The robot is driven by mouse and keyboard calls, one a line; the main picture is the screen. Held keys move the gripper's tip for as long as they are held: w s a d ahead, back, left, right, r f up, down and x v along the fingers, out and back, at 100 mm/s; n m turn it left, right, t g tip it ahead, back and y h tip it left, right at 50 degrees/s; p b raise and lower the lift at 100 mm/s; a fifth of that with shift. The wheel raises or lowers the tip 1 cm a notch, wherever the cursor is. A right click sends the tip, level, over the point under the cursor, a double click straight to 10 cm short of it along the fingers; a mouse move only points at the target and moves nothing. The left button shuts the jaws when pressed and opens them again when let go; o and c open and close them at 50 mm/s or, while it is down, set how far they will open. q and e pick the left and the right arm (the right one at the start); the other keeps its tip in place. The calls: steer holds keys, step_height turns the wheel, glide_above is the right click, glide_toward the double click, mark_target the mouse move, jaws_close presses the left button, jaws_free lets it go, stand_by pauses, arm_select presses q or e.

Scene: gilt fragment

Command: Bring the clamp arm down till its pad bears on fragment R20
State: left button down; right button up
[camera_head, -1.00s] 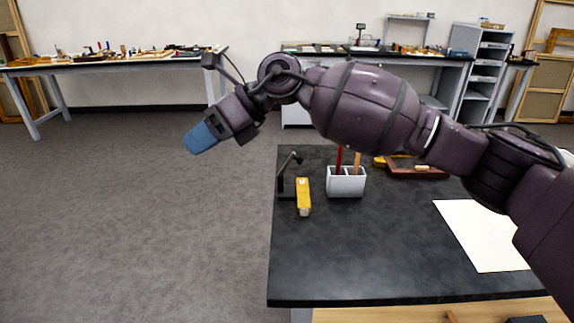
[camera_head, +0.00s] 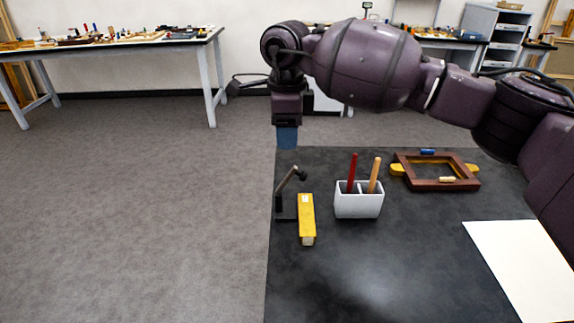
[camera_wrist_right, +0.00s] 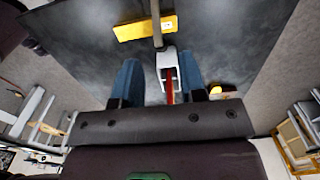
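The clamp (camera_head: 287,200) is a small dark stand at the table's left edge. Its arm (camera_head: 291,178) is raised and slants up to a grey knob at the top. A yellow bar with a white label (camera_head: 306,217), which I take for fragment R20, lies just right of the clamp base; the arm's end is well above it. The yellow bar (camera_wrist_right: 146,27) also shows in the right wrist view. My right gripper (camera_head: 287,138) points down beyond the clamp, apart from it. In the wrist view its blue fingers (camera_wrist_right: 160,82) are spread and hold nothing. My left gripper is not in view.
A white holder (camera_head: 358,205) with a red and a tan handle stands right of the yellow bar. A wooden frame (camera_head: 434,172) lies at the back right, and a white sheet (camera_head: 520,265) at the right. The dark table's front middle is clear.

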mark_target(287, 176)
steer(key=shift+s+f, duration=0.15)
steer(key=shift+f, duration=0.2)
steer(key=shift+s+f, duration=0.25)
steer(key=shift+f, duration=1)
step_height(287, 176, down, 5)
steer(key=shift+w+f+b, duration=0.1)
steer(key=shift+f+b, duration=0.1)
steer(key=shift+b, duration=0.3)
steer(key=shift+f, duration=0.7)
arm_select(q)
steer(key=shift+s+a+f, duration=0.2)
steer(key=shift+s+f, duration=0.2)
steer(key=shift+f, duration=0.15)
arm_select(e)
steer(key=shift+f, duration=0.2)
jaws_close()
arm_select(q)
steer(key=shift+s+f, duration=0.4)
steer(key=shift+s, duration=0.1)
